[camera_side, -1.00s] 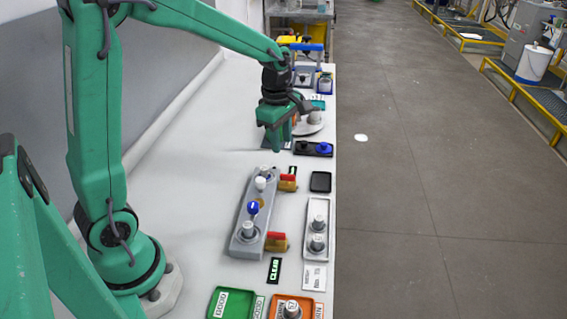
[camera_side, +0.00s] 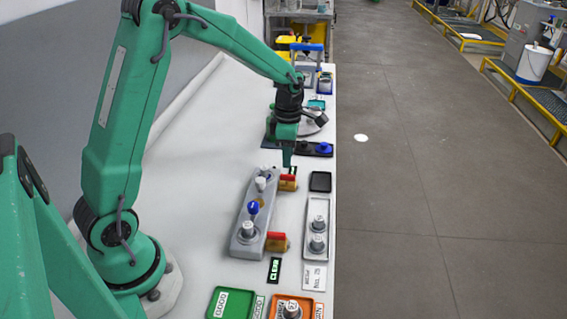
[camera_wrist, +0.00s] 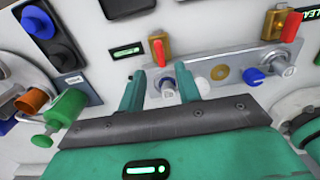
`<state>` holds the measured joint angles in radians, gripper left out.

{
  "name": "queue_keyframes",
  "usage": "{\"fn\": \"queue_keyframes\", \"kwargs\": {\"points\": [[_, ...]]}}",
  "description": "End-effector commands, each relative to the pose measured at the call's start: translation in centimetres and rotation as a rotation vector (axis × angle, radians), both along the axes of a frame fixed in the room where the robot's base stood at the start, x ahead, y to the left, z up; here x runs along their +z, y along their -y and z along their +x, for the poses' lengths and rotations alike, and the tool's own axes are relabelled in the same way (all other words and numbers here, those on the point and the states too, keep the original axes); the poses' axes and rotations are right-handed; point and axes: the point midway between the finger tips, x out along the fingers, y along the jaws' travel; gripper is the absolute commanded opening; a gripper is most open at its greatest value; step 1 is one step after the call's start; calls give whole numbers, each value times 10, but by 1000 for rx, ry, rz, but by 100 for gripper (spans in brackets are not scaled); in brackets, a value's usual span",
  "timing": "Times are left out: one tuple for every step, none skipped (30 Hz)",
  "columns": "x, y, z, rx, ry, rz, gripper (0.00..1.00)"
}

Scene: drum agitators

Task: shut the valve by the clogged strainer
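A grey manifold (camera_side: 239,232) carries silver-capped fittings and a blue knob (camera_side: 253,207). The far brass valve with a red handle (camera_side: 288,178) is beside its far end, and it also shows in the wrist view (camera_wrist: 160,50). The near red-handled valve (camera_side: 276,240) is beside the near end. A small display reading CLEAR (camera_side: 274,270) lies by the near valve. Another lit display (camera_wrist: 127,51) lies by the far valve; its text is unreadable. My gripper (camera_wrist: 158,70) is open, its fingers apart just short of the far valve's handle. It also shows in the side view (camera_side: 287,158), just above that valve.
A light tray with two silver fittings (camera_side: 307,256) is right of the manifold. A green tray (camera_side: 214,299) and an orange tray (camera_side: 303,300) are at the front.

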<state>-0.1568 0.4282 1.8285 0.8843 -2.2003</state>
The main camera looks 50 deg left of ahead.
Motion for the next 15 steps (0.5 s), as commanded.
{"fn": "queue_keyframes", "kwargs": {"points": [[-7, 0, -1, 0, -4, -1, 34], [-10, 0, -1, -1, -4, -1, 34], [-15, 0, -1, -1, -5, -1, 34], [-19, 0, -1, -1, -4, -1, 34], [-23, 0, -1, -1, -4, -1, 34], [-28, 0, -1, -1, -5, -1, 34], [-32, 0, -1, -1, -4, -1, 34], [-35, 0, -1, -1, -4, -1, 34], [-40, 0, -1, -1, -4, -1, 34], [-43, 0, -1, -1, -4, -1, 34], [-46, 0, -1, -1, -4, -1, 34], [-50, 0, -1, -1, -4, -1, 34], [-52, 0, -1, -1, -3, 0, 34], [-54, 0, -1, -1, -2, -1, 34], [-56, 0, -1, -1, -2, -1, 34]]}}
